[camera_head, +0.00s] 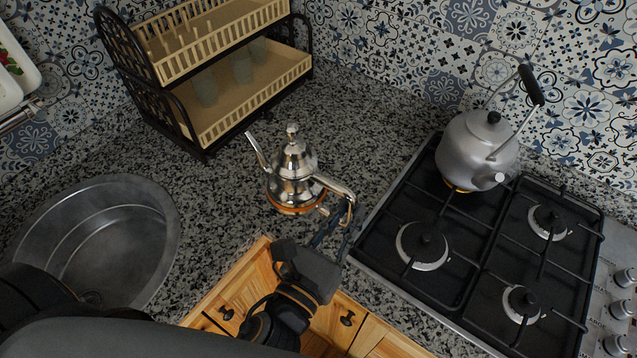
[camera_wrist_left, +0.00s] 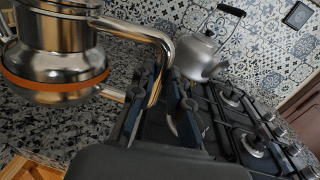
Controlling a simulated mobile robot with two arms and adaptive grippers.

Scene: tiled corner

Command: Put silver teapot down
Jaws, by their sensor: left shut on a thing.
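The silver teapot (camera_head: 292,165) is upright over the speckled counter (camera_head: 215,190), between the sink and the stove. It has a thin spout to the left, a domed lid and an orange band near its base. My left gripper (camera_head: 338,216) is shut on the teapot's handle, on its right side. In the left wrist view the teapot (camera_wrist_left: 52,45) fills the upper left, and the handle runs between my left gripper's fingers (camera_wrist_left: 160,98). I cannot tell whether the base touches the counter. My right gripper is not in view.
A round metal sink (camera_head: 120,225) is at left. A two-tier rack (camera_head: 225,115) with cups stands behind the teapot. A gas stove (camera_head: 470,250) at right holds a grey kettle (camera_head: 470,150). Wooden drawers (camera_head: 335,320) are below the counter edge. Counter around the teapot is clear.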

